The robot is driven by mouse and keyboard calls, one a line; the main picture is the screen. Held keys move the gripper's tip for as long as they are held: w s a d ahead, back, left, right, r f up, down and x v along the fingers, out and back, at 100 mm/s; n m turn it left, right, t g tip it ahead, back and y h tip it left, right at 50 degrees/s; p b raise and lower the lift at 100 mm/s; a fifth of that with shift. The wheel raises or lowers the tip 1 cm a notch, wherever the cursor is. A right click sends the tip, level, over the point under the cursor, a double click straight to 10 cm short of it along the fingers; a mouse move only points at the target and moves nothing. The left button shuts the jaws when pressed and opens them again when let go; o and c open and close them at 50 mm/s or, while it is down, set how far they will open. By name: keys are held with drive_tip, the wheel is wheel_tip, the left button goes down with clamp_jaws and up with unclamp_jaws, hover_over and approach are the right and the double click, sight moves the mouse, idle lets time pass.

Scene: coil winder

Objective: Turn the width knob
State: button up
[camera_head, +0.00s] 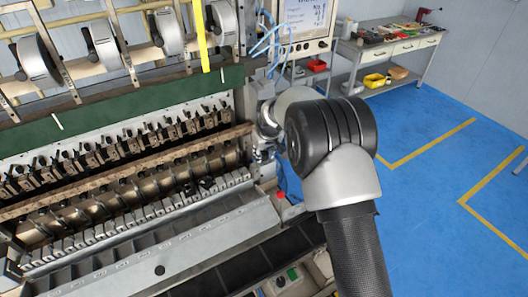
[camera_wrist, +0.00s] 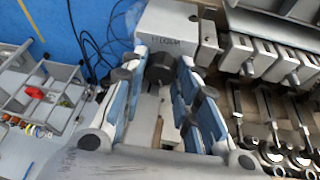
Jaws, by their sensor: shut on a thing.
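The width knob (camera_wrist: 160,68) is a dark, short round knob on the front of a light grey box (camera_wrist: 165,32) with small, hard-to-read lettering. My gripper (camera_wrist: 161,62) has its two blue-padded fingers on either side of the knob, and it is shut on the knob at the fingertips. In the head view my dark wrist and grey arm stand at the right end of the winding machine and hide the knob and most of the gripper.
The coil winder (camera_head: 130,180) with its rows of metal parts fills the left. A control screen (camera_head: 305,15) stands behind my arm. Dark cables (camera_wrist: 95,45) hang beside the box. A workbench (camera_head: 385,45) with bins stands at the back right. The blue floor on the right is clear.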

drive_tip(key=shift+m+h+b, duration=0.35)
drive_tip(key=shift+m+h, duration=0.15)
drive_tip(key=shift+m, duration=0.9)
drive_tip(key=o, duration=1)
drive_tip(key=shift+r, duration=0.1)
drive_tip(key=v, duration=1.1)
drive_tip(key=shift+s+a+r, duration=0.1)
drive_tip(key=shift+s+r, duration=0.15)
drive_tip(key=shift+r, duration=0.1)
